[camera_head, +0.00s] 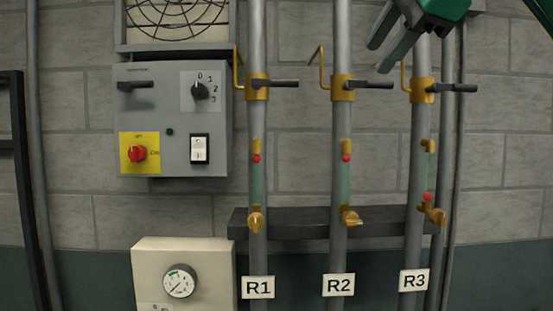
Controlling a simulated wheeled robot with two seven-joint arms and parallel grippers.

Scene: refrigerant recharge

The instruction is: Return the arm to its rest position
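My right gripper (379,56) is at the top right, with a green body and two grey fingers pointing down and left. The fingers are apart and nothing shows between them. It hangs in front of the upper part of the R2 and R3 pipes, above their valve levers. I cannot tell how far it is from the wall. My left gripper is not in view.
Three grey pipes labelled R1 (258,287), R2 (338,285) and R3 (413,281) carry black levers pointing right and sight tubes with red balls; R3's ball sits lower. A control box (181,107) and gauge box (216,265) are at left.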

